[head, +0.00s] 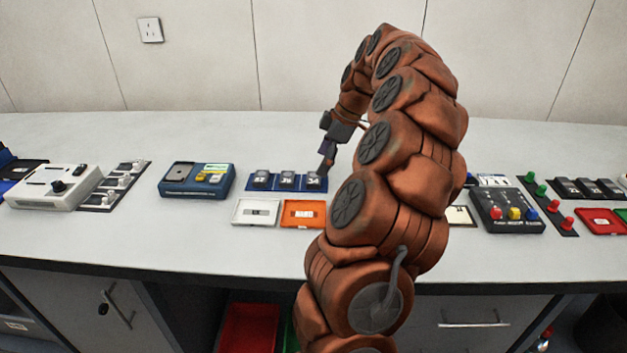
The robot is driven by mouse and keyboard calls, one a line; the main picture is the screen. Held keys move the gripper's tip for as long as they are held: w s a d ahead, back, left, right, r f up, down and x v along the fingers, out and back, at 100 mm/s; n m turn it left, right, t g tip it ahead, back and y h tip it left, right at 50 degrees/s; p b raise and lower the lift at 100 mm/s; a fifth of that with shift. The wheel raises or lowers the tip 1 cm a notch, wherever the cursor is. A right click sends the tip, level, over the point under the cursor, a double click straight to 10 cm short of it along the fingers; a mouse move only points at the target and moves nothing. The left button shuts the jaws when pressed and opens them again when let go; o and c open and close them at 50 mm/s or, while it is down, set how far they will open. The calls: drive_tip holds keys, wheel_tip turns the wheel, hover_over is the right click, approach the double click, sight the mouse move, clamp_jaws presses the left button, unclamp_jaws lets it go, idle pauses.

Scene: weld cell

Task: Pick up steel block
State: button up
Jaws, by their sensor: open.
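The left block (261,177), the middle block (287,178) and the right block (314,180) look alike. I cannot tell from their looks which one is the steel block. My gripper (326,163) is small in the head view, pointing down just above and beside the right block. It is open. I cannot tell whether its fingers touch that block. My arm hides the bench to the right of the rack.
A white tray (236,212) and an orange tray (293,224) lie in front of the rack. A blue device (197,180) stands to the left. A black button box (505,222) stands to the right. The back of the bench (220,135) is clear.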

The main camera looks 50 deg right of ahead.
sight(315, 177)
drive_tip(key=shift+x, duration=2.25)
drive_tip(key=shift+s, duration=0.15)
drive_tip(key=shift+c, duration=0.2)
drive_tip(key=c, duration=1.4)
drive_tip(key=shift+c, duration=0.2)
